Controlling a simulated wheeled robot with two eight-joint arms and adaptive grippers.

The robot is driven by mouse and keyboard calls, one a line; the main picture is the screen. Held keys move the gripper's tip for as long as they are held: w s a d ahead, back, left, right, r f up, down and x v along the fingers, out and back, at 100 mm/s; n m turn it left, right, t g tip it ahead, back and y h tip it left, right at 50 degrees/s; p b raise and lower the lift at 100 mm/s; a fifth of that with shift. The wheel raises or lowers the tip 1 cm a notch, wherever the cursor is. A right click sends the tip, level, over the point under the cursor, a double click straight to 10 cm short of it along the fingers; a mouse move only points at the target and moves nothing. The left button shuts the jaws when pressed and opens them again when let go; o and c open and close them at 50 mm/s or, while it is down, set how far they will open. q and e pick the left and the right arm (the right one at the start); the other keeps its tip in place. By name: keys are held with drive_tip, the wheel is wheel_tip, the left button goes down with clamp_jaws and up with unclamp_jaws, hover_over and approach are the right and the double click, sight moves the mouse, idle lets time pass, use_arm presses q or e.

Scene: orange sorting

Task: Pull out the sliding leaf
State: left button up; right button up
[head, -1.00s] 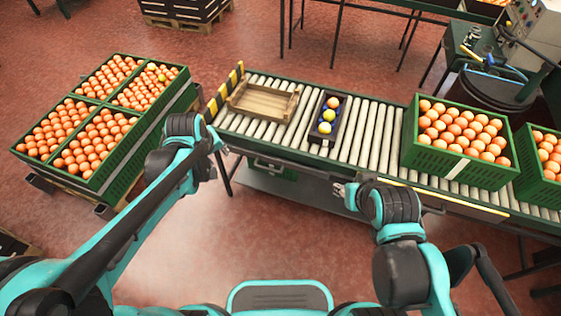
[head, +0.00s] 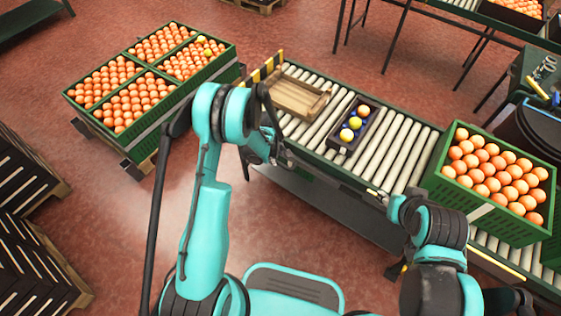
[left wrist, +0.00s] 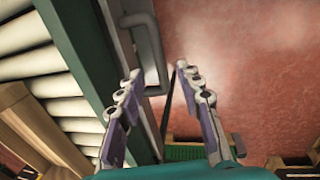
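A grey bar handle (left wrist: 152,45) is fixed on the side of the green conveyor frame (left wrist: 125,75) in the left wrist view. The leaf it seems to belong to lies flush under the rollers; its own edge cannot be made out. My left gripper (head: 282,158) is beside the conveyor's near side at its left end. In the left wrist view my left gripper (left wrist: 156,72) is open, its fingertips spread either side of the handle's near end, with nothing clamped. My right gripper (head: 376,194) is near the conveyor's front edge; its fingers are too small to read.
An empty wooden tray (head: 292,106) and a dark tray (head: 340,146) with several coloured balls stand on the rollers. A green crate of oranges (head: 445,186) stands to the right. A pallet of orange crates (head: 152,143) is at the left. Floor before the conveyor is clear.

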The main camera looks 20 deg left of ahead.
sight(279, 162)
use_arm(q)
drive_tip(key=f+b, duration=0.1)
drive_tip(key=f, duration=0.1)
drive_tip(key=w+f, duration=0.1)
drive_tip(key=f, duration=0.2)
drive_tip(key=shift+d+f+b, duration=0.1)
drive_tip(key=shift+d+b, duration=0.1)
drive_tip(key=shift+b, duration=0.15)
clamp_jaws()
